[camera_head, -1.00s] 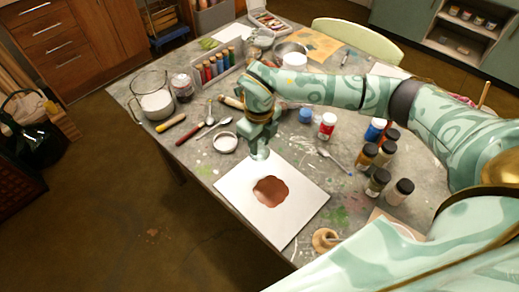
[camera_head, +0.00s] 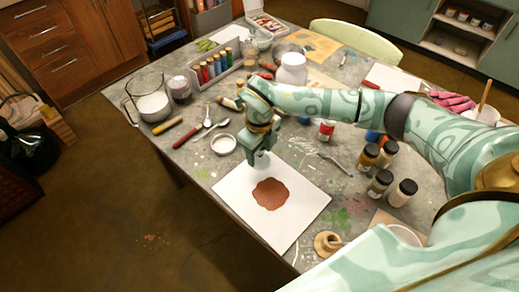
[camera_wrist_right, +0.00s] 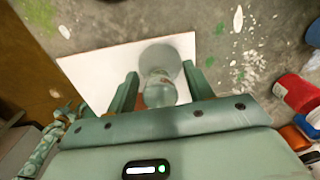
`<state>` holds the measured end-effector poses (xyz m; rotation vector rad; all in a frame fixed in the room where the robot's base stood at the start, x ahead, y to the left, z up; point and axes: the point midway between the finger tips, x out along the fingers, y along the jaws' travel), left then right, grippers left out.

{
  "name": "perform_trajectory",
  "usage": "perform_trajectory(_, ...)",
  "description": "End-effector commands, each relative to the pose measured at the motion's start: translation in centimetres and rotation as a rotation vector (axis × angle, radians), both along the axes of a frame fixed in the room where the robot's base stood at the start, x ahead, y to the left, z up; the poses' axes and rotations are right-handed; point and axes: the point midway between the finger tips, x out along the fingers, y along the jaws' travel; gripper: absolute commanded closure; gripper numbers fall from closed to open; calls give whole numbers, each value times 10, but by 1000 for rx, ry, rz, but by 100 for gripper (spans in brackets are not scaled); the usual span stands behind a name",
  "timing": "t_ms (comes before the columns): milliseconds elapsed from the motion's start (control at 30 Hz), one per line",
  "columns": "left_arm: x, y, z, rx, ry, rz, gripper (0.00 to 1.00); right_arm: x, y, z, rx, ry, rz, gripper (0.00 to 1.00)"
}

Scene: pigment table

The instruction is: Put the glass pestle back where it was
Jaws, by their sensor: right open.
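The glass pestle (camera_wrist_right: 160,92) is clear, with a rounded knob and a wide round foot. It stands on the white slab (camera_head: 299,207), near the slab's far corner. A reddish-brown pigment puddle (camera_head: 270,194) lies beside it on the slab. My right gripper (camera_head: 258,160) is low over that corner, pointing down. In the right wrist view its two fingers (camera_wrist_right: 160,72) are apart, one on each side of the pestle's knob, with gaps visible. In the head view the gripper mostly hides the pestle. My left gripper is not in view.
A glass beaker (camera_head: 150,98) stands farther left. A red-and-white jar (camera_head: 327,130) and several dark-capped bottles (camera_head: 403,192) stand to the right. A wooden holder (camera_head: 327,243) sits near the front edge.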

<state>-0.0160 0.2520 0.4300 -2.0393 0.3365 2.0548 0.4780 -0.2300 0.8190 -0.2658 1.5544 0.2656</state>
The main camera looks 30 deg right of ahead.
Motion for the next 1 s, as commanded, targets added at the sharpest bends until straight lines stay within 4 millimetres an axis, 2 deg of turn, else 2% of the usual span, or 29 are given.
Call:
perform_trajectory(167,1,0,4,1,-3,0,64,1,0,12,0,-2,-1,48)
perform_trajectory(500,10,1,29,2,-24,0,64,1,0,91,0,-5,-1,48)
perform_trajectory(600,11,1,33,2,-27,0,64,1,0,108,-1,-4,0,48)
perform_trajectory(767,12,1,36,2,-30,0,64,0,0,122,-1,-1,0,48)
perform_trajectory(1000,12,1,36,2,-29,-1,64,0,0,123,0,0,0,48)
